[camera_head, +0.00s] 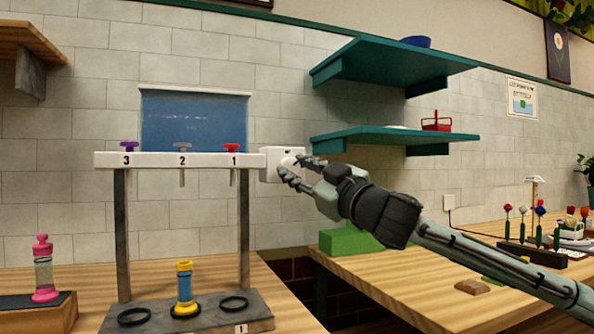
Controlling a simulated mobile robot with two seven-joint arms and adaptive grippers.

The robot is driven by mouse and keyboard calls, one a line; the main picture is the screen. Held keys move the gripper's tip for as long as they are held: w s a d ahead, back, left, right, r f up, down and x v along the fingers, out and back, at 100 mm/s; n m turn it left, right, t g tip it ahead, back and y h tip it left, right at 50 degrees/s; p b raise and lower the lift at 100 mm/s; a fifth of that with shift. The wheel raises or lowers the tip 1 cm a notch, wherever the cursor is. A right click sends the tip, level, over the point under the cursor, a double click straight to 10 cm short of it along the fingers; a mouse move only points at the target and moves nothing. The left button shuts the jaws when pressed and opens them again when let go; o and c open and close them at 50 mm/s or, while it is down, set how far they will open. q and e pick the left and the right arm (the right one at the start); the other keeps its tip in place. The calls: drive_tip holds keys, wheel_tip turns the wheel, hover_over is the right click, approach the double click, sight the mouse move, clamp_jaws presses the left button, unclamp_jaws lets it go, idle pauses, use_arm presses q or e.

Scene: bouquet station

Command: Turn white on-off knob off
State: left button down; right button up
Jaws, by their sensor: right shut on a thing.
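The white on-off knob (289,163) is on the front of a white box (269,167) at the right end of the dispenser's white bar (200,160). My right gripper (287,169) comes in from the right and is shut on the knob, with its fingers around it. The fingers hide part of the knob, so I cannot tell which way it is turned. My left gripper is not in view.
The dispenser has taps marked 3, 2 and 1 over a grey base (255,317). A yellow and blue bottle (184,288) stands on the base's middle ring. A pink-capped bottle (43,270) is at left. Teal shelves (390,140) hang above my right arm. A gap separates the two tables.

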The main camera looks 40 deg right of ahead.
drive_tip(key=n+y, duration=0.1)
drive_tip(key=n, duration=0.1)
drive_tip(key=n+g+p, duration=0.1)
drive_tip(key=n, duration=0.1)
drive_tip(key=shift+d+r+n+y, duration=0.1)
drive_tip(key=shift+n+y, duration=0.2)
drive_tip(key=shift+y, duration=0.1)
drive_tip(key=n+g, duration=0.1)
drive_tip(key=n, duration=0.1)
drive_tip(key=shift+n, duration=0.4)
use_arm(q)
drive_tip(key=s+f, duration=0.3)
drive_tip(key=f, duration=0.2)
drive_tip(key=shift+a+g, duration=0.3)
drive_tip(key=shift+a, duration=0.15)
use_arm(e)
drive_tip(key=shift+r+n+g+y, duration=0.15)
drive_tip(key=shift+n+g, duration=0.25)
drive_tip(key=shift+n, duration=0.5)
drive_tip(key=shift+n+g+y, duration=0.15)
drive_tip(key=shift+n+g, duration=0.25)
drive_tip(key=shift+n, duration=0.5)
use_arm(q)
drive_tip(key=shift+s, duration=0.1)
use_arm(e)
drive_tip(key=o, duration=1.1)
drive_tip(key=shift+o, duration=0.2)
drive_tip(key=shift+s, duration=0.1)
